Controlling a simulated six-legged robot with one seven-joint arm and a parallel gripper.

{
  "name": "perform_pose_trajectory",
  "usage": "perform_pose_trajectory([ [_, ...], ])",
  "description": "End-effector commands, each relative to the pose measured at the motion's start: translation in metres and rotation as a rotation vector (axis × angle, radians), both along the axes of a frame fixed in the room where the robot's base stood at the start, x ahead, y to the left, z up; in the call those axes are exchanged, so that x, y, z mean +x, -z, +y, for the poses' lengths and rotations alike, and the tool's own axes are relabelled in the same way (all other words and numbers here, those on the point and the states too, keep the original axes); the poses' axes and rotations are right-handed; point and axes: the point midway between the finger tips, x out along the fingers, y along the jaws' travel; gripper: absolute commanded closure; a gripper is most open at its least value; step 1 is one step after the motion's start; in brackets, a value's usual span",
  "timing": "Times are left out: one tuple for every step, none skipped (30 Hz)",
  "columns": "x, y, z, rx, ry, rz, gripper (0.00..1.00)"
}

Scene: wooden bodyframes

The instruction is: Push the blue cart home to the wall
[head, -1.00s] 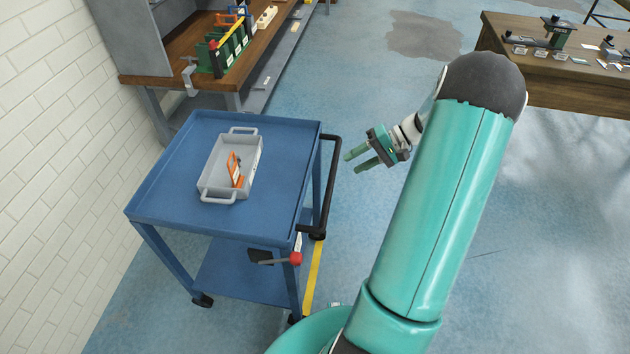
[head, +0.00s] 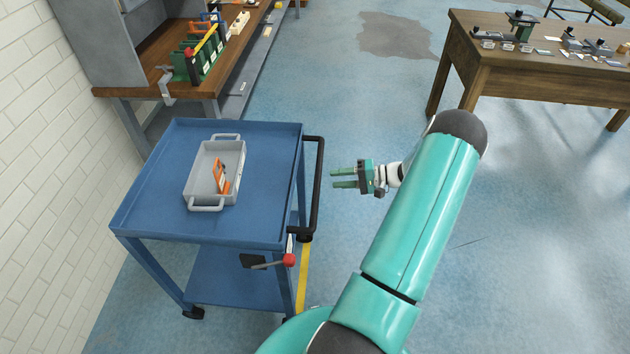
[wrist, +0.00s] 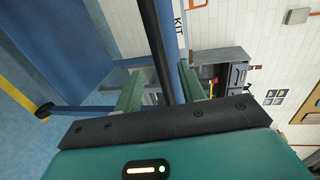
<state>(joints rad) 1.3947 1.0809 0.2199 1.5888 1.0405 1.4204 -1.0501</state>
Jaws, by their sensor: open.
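The blue cart (head: 262,190) stands at the left in the head view, with a gap between it and the white wall (head: 50,180). A grey tray (head: 203,188) with an orange item in it sits on its top. A black handle (head: 318,185) runs along the cart's right side, and it crosses the wrist view (wrist: 155,45) between the fingers. My gripper (head: 344,178) is open, its green fingers pointing left at the handle, just short of it in the head view. The gripper also shows in the wrist view (wrist: 158,88). A lever with a red knob (head: 289,260) is on the cart's near side.
A workbench (head: 150,85) with green racks stands beyond the cart against the wall. A wooden table (head: 490,75) with small parts is at the back right. A yellow floor line (head: 303,275) runs beside the cart. The floor at the right is clear.

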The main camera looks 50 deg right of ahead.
Motion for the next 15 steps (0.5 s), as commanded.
perform_pose_trajectory([
  [0.008, 0.002, 0.007, 0.002, -0.002, 0.001, 0.60],
  [0.013, 0.003, 0.011, 0.002, -0.002, 0.001, 0.60],
  [0.019, 0.005, 0.017, 0.002, -0.003, 0.002, 0.60],
  [0.024, 0.006, 0.020, 0.001, -0.003, 0.002, 0.60],
  [0.029, 0.007, 0.024, 0.002, -0.003, 0.002, 0.60],
  [0.035, 0.008, 0.029, 0.002, -0.004, 0.000, 0.60],
  [0.039, 0.010, 0.032, 0.001, -0.004, 0.001, 0.60],
  [0.042, 0.011, 0.035, 0.000, -0.004, 0.001, 0.60],
  [0.047, 0.012, 0.039, 0.000, -0.004, 0.001, 0.60],
  [0.049, 0.012, 0.041, 0.000, -0.003, 0.001, 0.60],
  [0.052, 0.013, 0.043, 0.001, -0.003, 0.002, 0.60],
  [0.055, 0.014, 0.045, 0.000, -0.003, 0.003, 0.60],
  [0.057, 0.014, 0.047, 0.001, -0.003, 0.002, 0.60],
  [0.058, 0.014, 0.048, 0.001, -0.003, 0.002, 0.60],
  [0.059, 0.015, 0.049, 0.001, -0.003, 0.002, 0.60],
])
